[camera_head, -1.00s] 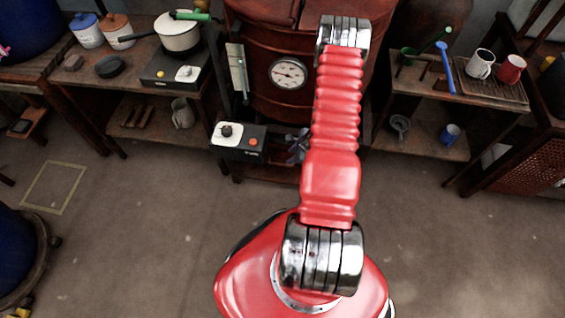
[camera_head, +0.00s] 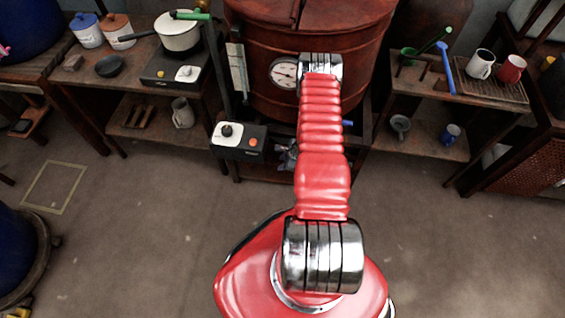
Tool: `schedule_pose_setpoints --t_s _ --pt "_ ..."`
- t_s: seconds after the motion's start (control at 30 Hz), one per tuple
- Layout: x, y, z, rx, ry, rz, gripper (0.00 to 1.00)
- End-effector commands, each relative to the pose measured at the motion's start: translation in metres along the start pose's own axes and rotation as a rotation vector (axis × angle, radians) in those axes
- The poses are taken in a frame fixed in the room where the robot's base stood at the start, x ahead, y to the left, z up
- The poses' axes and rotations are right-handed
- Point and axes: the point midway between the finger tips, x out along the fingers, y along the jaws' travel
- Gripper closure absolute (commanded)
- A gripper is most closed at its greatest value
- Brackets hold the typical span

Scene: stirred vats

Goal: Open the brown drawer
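I cannot make out a brown drawer for certain in this view. A brown-red vat (camera_head: 262,45) stands on a dark wooden stand at the back centre, with a round dial (camera_head: 285,73) on its front. My red arm reaches forward in front of the vat and covers part of it and of the stand. My gripper is not visible; the arm's far end hides what lies beyond it. Small grey parts show just left of the arm, low at the stand, too unclear to name.
A control box (camera_head: 238,140) sits at the stand's left. A left bench holds a white pot (camera_head: 178,36) and a hot plate (camera_head: 176,72). A right bench holds a white mug (camera_head: 480,64) and a red mug (camera_head: 511,69). The floor (camera_head: 150,210) in front is mostly clear.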

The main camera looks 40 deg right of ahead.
Motion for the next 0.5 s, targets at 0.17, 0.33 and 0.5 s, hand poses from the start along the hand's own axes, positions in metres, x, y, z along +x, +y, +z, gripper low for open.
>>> schedule_pose_setpoints --t_s 0.17,0.33,0.5 --pt "0.006 0.0001 -0.0001 0.0 0.0 0.0 0.69" --pt "0.0059 -0.0001 -0.0001 0.0 0.0 0.0 0.69" --pt "0.0058 -0.0002 -0.0001 0.0 0.0 -0.001 0.77"
